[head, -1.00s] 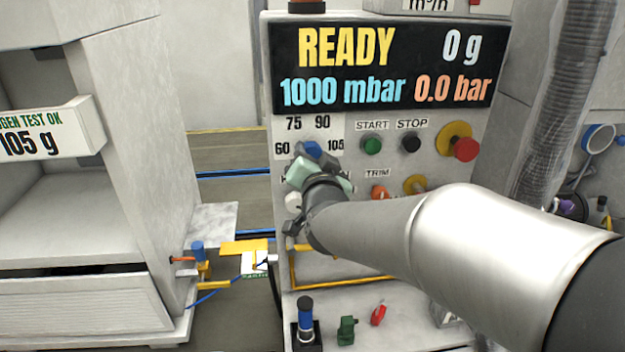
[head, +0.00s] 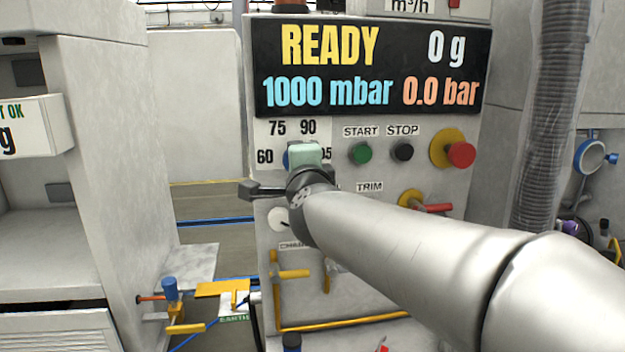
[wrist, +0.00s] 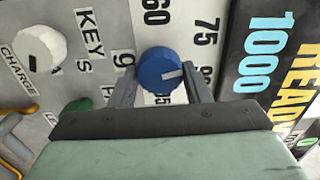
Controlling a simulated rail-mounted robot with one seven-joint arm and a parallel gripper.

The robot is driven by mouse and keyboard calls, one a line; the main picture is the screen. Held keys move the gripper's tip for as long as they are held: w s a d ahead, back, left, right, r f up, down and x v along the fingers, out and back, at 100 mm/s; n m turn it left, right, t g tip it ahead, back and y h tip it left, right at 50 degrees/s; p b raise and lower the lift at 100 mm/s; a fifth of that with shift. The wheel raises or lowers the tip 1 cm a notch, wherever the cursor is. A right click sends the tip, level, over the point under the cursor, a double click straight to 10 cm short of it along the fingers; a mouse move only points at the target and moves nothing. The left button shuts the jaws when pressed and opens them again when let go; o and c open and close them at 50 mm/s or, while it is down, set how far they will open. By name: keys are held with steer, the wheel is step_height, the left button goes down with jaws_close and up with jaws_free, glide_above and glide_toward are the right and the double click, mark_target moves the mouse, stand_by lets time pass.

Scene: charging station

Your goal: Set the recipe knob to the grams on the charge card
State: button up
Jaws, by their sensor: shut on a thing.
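The blue recipe knob (wrist: 158,70) sits between my fingers in the wrist view, its white mark pointing right, roughly toward the partly covered 90. My gripper (wrist: 161,88) is shut on it. In the head view, my gripper (head: 303,160) covers most of the knob; only a blue sliver shows. The scale labels 60, 75 and 90 (head: 308,127) are readable there, and 105 is partly covered. The charge card (head: 28,128) on the left cabinet is cut off by the picture edge, leaving "T OK" and "g"; an earlier frame shows 105 g.
The display (head: 370,66) reads READY, 0 g, 1000 mbar, 0.0 bar. The green START button (head: 361,153), black STOP button (head: 403,151) and red emergency button (head: 460,154) are right of the knob. A white CHARGE knob (wrist: 40,47) is close by in the wrist view.

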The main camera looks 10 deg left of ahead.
steer(key=m+b, duration=0.9)
steer(key=m, duration=1.1)
steer(key=shift+a+f, duration=0.1)
steer(key=shift+f, duration=0.05)
steer(key=shift+m, duration=0.3)
steer(key=o, duration=1)
